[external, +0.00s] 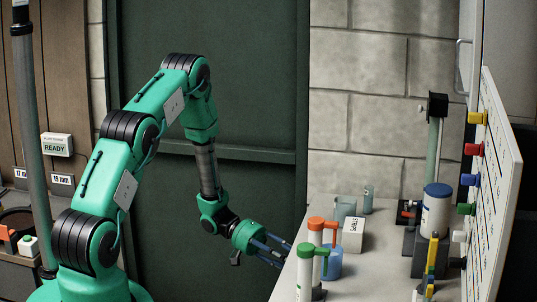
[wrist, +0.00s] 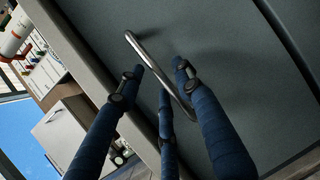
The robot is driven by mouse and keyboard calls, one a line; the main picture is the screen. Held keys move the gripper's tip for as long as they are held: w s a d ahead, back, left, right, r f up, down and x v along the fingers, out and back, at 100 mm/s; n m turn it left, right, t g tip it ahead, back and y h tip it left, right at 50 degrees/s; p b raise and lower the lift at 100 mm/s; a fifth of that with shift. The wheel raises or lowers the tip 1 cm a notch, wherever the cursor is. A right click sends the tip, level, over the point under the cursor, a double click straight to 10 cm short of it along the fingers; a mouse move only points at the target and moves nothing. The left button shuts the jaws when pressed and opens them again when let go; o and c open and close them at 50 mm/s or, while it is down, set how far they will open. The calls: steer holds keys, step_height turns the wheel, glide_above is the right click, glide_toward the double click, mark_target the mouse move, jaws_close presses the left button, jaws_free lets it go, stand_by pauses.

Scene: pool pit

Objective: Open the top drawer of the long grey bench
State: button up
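The long grey bench (external: 385,250) stands at the lower right of the external view, its pale top covered with lab items. Its drawer front is hidden there. In the wrist view a dark grey drawer front (wrist: 232,75) fills the middle, with a shiny metal bar handle (wrist: 150,62) running diagonally across it. The drawer looks flush and shut. My gripper (wrist: 158,78) has its blue fingers spread on both sides of the handle, open and not closed on it. In the external view my gripper (external: 274,251) is at the bench's left side; its fingertips are partly hidden.
On the bench are an orange-topped tube (external: 316,234), a green-topped tube (external: 305,270), a white box (external: 353,235) and a blue-capped canister (external: 436,215). A panel with coloured clips (external: 490,190) stands at right. A dark green door (external: 245,80) is behind my arm.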

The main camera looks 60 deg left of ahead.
jaws_close()
steer(key=shift+s+a, duration=0.1)
steer(key=s+a, duration=2.4)
steer(key=shift+b, duration=0.35)
jaws_free()
steer(key=shift+a, duration=0.1)
